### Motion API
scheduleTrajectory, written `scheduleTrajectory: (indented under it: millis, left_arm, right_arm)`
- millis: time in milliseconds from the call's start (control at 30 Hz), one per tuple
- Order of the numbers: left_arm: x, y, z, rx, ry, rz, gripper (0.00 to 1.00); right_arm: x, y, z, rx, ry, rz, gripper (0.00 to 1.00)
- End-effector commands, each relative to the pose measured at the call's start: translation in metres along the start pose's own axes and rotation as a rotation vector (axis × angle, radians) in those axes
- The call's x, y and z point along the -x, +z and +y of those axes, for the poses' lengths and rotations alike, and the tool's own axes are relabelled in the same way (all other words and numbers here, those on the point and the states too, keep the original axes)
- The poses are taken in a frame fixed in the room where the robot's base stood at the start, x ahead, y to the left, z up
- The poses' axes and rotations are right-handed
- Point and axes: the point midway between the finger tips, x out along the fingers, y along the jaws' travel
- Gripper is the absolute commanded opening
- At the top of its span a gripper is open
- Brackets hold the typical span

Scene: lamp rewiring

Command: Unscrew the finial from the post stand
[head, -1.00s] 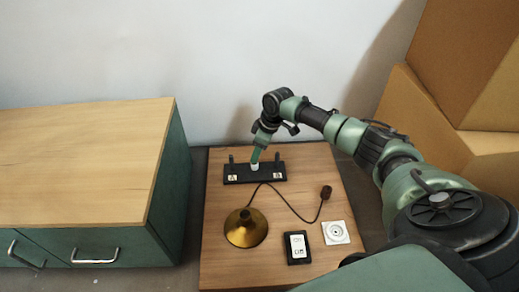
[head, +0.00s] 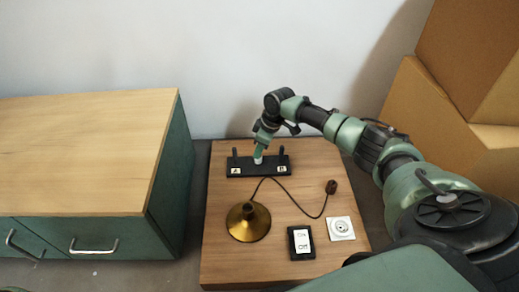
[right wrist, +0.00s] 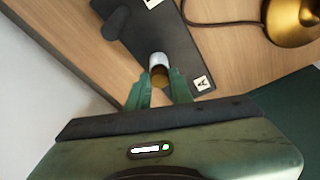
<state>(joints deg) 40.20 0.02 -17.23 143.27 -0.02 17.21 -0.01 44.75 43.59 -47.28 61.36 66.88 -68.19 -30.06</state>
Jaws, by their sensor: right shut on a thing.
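The black post stand (head: 259,171) lies near the back of the small wooden table, with an upright black post near each end and labels A and B. My right gripper (head: 260,153) comes down onto the stand's middle, between the posts. In the right wrist view its green fingers (right wrist: 164,75) are shut around a small gold piece, which looks like the finial (right wrist: 160,77). A whitish cylinder (right wrist: 158,59) adjoins it on the stand's side. The thread is hidden. My left gripper is in neither view.
The wooden table (head: 222,272) also carries a brass lamp base (head: 248,222) with a dark cord ending in a brown plug (head: 331,187), a black switch box (head: 301,243) and a white socket plate (head: 341,228). A green cabinet (head: 165,210) stands left, cardboard boxes (head: 425,105) right.

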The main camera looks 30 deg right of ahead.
Motion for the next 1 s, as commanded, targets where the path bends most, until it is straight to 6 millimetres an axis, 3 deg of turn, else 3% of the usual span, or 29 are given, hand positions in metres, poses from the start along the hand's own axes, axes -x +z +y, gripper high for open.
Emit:
scheduleTrajectory:
  millis: [167,600,1000]
  left_arm:
    - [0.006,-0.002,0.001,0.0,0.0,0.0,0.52]
    - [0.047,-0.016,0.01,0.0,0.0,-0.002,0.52]
    - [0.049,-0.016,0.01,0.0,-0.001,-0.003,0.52]
  right_arm:
    - [-0.003,0.0,0.0,0.069,-0.021,0.0,0.0]
    - [-0.004,-0.002,0.002,0.627,-0.177,0.002,0.0]
    - [-0.001,-0.001,0.002,0.687,-0.193,0.0,0.0]
